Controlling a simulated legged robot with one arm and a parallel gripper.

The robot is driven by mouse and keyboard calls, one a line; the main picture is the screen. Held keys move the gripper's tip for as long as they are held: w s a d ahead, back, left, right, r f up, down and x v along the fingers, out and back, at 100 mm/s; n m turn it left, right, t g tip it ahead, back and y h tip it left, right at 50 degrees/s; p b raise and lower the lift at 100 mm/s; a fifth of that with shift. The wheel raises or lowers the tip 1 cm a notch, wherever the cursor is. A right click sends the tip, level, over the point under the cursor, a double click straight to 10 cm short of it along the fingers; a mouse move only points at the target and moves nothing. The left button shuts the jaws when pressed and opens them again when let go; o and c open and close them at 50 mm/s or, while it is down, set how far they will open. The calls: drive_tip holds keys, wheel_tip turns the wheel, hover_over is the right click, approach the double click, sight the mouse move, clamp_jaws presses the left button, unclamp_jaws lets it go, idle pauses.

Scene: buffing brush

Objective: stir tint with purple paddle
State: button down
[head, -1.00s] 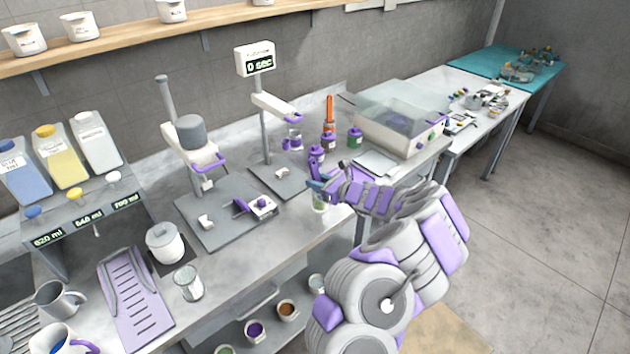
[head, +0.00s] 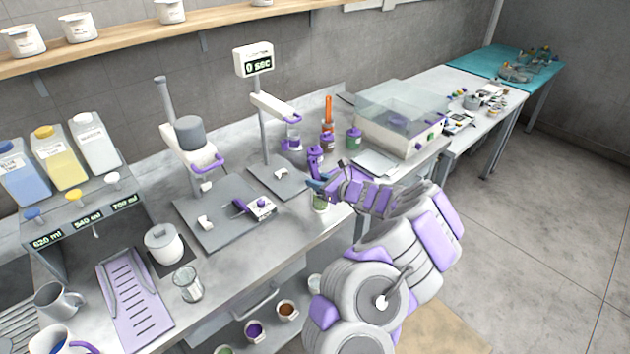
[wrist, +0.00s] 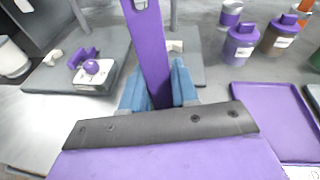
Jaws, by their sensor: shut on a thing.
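A purple paddle (wrist: 150,50) stands out between the blue fingertips of my gripper (wrist: 158,90) in the wrist view. My gripper is shut on it.
Purple-lidded bottles (head: 315,158) stand behind my gripper. A purple tray (wrist: 275,115) lies to the right in the wrist view. A clear-lidded machine (head: 400,120) stands back right. A grey base plate (head: 225,213) with a purple-handled device (head: 260,206) lies left.

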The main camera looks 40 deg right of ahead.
sight(309, 159)
drive_tip(key=shift+w, duration=0.2)
drive_tip(key=shift+s+a, duration=0.1)
drive_tip(key=shift+a, duration=0.2)
drive_tip(key=shift+r, duration=0.15)
drive_tip(key=shift+w+a+r+p, duration=0.25)
drive_tip(key=shift+r+p, duration=0.5)
drive_tip(key=shift+r, duration=0.55)
drive_tip(key=shift+w+a+r+p, duration=0.15)
drive_tip(key=shift+w+r+p, duration=0.15)
drive_tip(key=shift+r+p, duration=0.8)
drive_tip(key=shift+w+a+r+p, duration=0.25)
drive_tip(key=shift+r+p, duration=0.2)
drive_tip(key=shift+r, duration=1.1)
drive_tip(key=shift+r+p, duration=1.9)
drive_tip(key=shift+r, duration=0.65)
